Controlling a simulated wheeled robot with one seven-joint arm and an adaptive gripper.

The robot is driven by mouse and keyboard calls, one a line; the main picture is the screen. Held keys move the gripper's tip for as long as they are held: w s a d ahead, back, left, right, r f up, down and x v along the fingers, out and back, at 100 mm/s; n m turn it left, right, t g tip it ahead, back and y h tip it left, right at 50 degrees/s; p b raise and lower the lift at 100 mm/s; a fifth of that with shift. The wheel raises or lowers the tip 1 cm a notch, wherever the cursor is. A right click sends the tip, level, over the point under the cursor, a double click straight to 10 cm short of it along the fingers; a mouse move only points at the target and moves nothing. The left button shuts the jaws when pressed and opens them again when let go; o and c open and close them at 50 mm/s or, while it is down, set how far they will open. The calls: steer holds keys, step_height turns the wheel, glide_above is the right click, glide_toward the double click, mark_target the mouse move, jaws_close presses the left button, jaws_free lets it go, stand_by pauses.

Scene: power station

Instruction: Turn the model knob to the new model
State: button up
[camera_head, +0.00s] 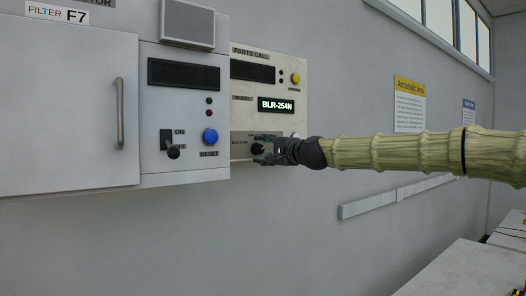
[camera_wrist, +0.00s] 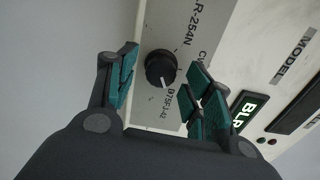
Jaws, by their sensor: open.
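The black model knob (camera_wrist: 161,68) sits on a cream panel (camera_head: 240,133), with a white pointer mark on its rim. In the wrist view the labels beside it read "LR-254N" on one side and "B7SFJ-42" on the other, and the mark points toward the "B7SFJ-42" side. In the head view the knob (camera_head: 257,148) is partly hidden by my gripper (camera_head: 264,156). My gripper also shows in the wrist view (camera_wrist: 160,82), with its green-padded fingers open on either side of the knob and apart from it. The display (camera_head: 276,105) reads "BLR-254N".
Left of the cream panel, a grey box carries an ON/OFF switch (camera_head: 170,145) and a blue reset button (camera_head: 210,136). A yellow button (camera_head: 295,78) is at the panel's upper right. A cabinet door with a handle (camera_head: 120,113) is farther left. A wall rail (camera_head: 398,195) runs below my arm.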

steer(key=v, duration=1.1)
steer(key=shift+d, duration=0.2)
